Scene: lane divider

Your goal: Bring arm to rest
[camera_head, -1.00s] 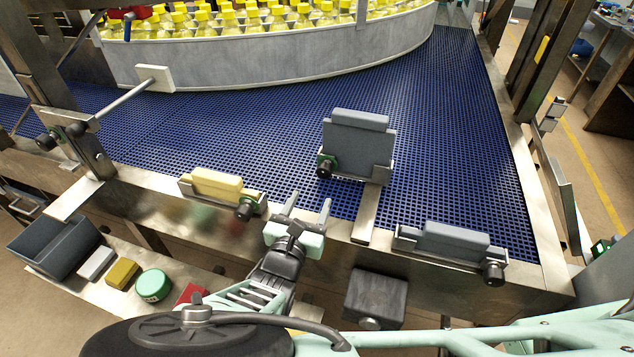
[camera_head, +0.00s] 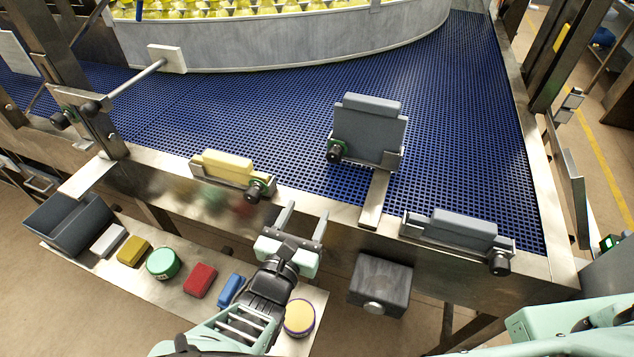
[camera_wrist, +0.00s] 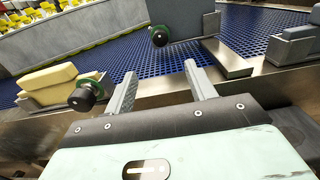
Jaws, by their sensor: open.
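My gripper (camera_head: 305,224) is open and empty in the head view, in front of the conveyor's metal front rail, above the low shelf. Its two fingers point toward the belt and touch nothing that I can see. In the wrist view my gripper (camera_wrist: 160,92) shows its two fingers spread apart with the rail and blue belt beyond. A yellow block (camera_head: 228,165) sits in a bracket left of my fingers. A grey upright pad (camera_head: 368,130) on a bracket stands over the belt ahead and to the right.
A second grey pad (camera_head: 463,227) sits on the rail at right. The shelf (camera_head: 205,302) below holds a dark bin (camera_head: 68,226), a green round tin (camera_head: 162,263), a red block (camera_head: 201,280) and other small items. A dark box (camera_head: 380,285) hangs under the rail. The blue belt (camera_head: 260,110) is largely clear.

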